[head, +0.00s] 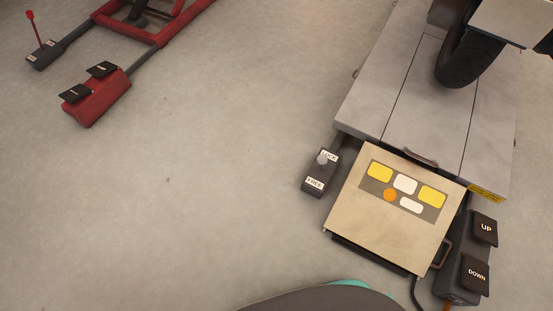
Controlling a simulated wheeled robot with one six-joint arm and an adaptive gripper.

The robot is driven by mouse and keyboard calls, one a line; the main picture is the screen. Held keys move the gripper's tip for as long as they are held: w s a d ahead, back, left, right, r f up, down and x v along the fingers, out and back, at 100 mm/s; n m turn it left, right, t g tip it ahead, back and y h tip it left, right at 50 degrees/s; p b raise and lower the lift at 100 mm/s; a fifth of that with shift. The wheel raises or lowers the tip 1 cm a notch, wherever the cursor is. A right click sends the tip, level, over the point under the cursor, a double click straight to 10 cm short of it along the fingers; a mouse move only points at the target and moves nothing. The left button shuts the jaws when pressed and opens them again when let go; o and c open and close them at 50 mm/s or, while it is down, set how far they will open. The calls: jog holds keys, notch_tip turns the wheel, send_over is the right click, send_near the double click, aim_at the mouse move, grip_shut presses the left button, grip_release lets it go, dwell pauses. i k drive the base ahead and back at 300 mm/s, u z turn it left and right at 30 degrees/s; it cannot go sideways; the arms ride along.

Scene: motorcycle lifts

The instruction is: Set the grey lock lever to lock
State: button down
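The grey lock lever (323,160) has a pale round knob and stands on a small dark box (311,194) beside the grey lift. The box has a LOCK label (329,155) at its far end and a FREE label (315,183) at its near end. The knob appears close to the LOCK label and overlaps its left edge. The lever's shaft is mostly hidden under the knob, so its exact tilt is hard to tell. My gripper is not in view.
A beige panel (345,225) with yellow, white and orange patches stands right of the lever box. UP (485,229) and DOWN (475,273) pedals are farther right. The grey lift platform (400,70) bears a wheel. A red lever (33,28) stands far left. Floor left of the box is clear.

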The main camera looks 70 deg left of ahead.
aim_at(323, 160)
jog(key=u, duration=1.7)
jog(key=k, duration=0.95)
jog(key=u, duration=0.8)
jog(key=i, duration=0.5)
jog(key=u, duration=0.1)
